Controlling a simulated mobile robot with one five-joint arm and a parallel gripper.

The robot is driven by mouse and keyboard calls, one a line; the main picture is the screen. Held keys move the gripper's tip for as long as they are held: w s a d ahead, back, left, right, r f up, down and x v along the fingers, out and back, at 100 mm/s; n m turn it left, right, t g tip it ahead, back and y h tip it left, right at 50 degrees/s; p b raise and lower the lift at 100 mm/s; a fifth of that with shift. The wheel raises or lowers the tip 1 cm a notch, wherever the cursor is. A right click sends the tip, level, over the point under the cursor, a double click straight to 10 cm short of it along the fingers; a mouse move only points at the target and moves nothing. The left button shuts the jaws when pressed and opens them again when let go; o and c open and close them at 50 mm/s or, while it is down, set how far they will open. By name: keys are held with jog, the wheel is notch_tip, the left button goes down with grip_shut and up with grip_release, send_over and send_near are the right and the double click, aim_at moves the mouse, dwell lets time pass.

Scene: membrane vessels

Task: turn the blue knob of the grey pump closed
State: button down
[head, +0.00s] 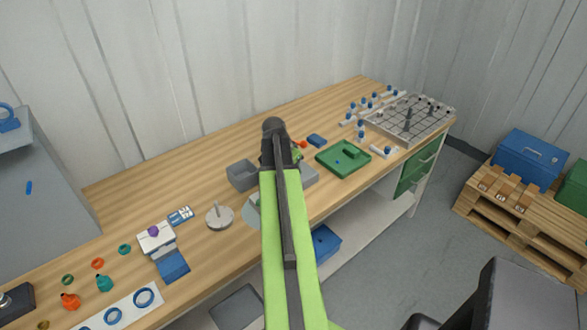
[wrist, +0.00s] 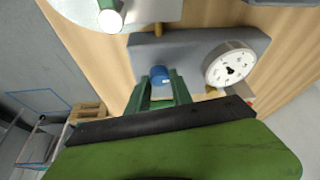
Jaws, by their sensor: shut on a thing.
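The grey pump (wrist: 190,50) lies ahead of my gripper in the wrist view, with a round white dial gauge (wrist: 230,67) on its right. The blue knob (wrist: 158,74) is on the near side of the pump, left of the gauge. My gripper (wrist: 161,86) has its green fingers on both sides of the knob and is shut on it. The knob's lower part is hidden between the fingers, and I cannot tell how far it is turned. In the head view my green arm covers the gripper and the knob.
A round metal stand with a rod (head: 219,215) stands left of my arm; a grey bin (head: 242,175) is behind it. A green tray (head: 343,158) and a gridded rack (head: 409,119) are to the right. Rings and small bottles lie at the bench's left end.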

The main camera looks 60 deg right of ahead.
jog(key=c, duration=1.1)
grip_release()
jog(key=p+v, duration=1.6)
jog(key=v, duration=0.1)
jog(key=shift+r, duration=0.25)
